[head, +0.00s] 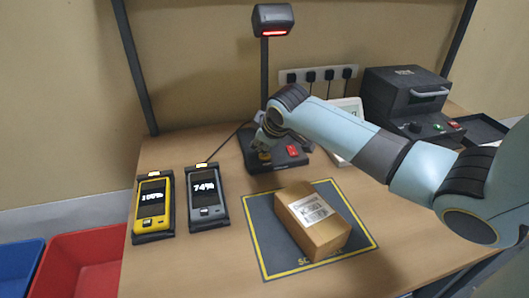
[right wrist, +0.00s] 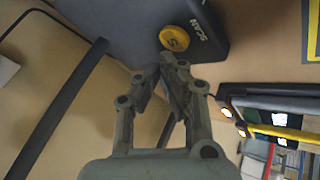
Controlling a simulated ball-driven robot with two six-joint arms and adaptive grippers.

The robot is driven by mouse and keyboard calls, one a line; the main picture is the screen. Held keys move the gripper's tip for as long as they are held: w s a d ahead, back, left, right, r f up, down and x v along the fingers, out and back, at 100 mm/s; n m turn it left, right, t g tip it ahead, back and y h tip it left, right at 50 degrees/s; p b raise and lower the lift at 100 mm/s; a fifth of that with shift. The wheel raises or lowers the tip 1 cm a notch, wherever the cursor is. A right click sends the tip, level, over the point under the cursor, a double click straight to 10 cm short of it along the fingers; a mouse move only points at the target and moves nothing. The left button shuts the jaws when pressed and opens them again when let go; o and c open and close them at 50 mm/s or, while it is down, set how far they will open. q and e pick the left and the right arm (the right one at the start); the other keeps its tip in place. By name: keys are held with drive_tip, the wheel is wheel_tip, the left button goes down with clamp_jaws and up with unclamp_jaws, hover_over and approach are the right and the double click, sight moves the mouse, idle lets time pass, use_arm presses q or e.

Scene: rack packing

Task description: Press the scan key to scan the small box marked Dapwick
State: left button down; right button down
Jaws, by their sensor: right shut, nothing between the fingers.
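A small brown cardboard box (head: 322,238) with a white label lies on the dark scan mat (head: 268,262); its printed name is too small to read surely. Behind the mat stands a black key base (head: 290,161) with a yellow scan key and a red key. The yellow scan key (right wrist: 174,38), beside the word SCAN, shows in the right wrist view. My right gripper (head: 262,146) is shut and empty, its tips pointing down right at the yellow key. In the right wrist view its fingertips (right wrist: 170,62) are close to the key; I cannot tell whether they touch. My left gripper is out of view.
A scanner head (head: 273,19) with a red light is on a post above. Yellow (head: 152,205) and grey (head: 207,199) handhelds lie left of the mat. A dark machine (head: 405,98) stands back right. Red (head: 85,262) and blue (head: 18,262) bins are at left.

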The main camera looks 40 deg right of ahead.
sight(261, 155)
drive_tip(key=shift+f, duration=0.1)
idle(0.3)
drive_tip(key=shift+f, duration=0.3)
drive_tip(key=shift+f, duration=0.4)
idle(0.6)
drive_tip(key=shift+r, duration=0.1)
drive_tip(key=shift+r+p, duration=0.7)
drive_tip(key=shift+p, duration=0.2)
drive_tip(key=shift+r, duration=0.1)
wheel_tip(261, 155, up, 5)
drive_tip(key=p, duration=0.5)
drive_tip(key=shift+p, duration=0.3)
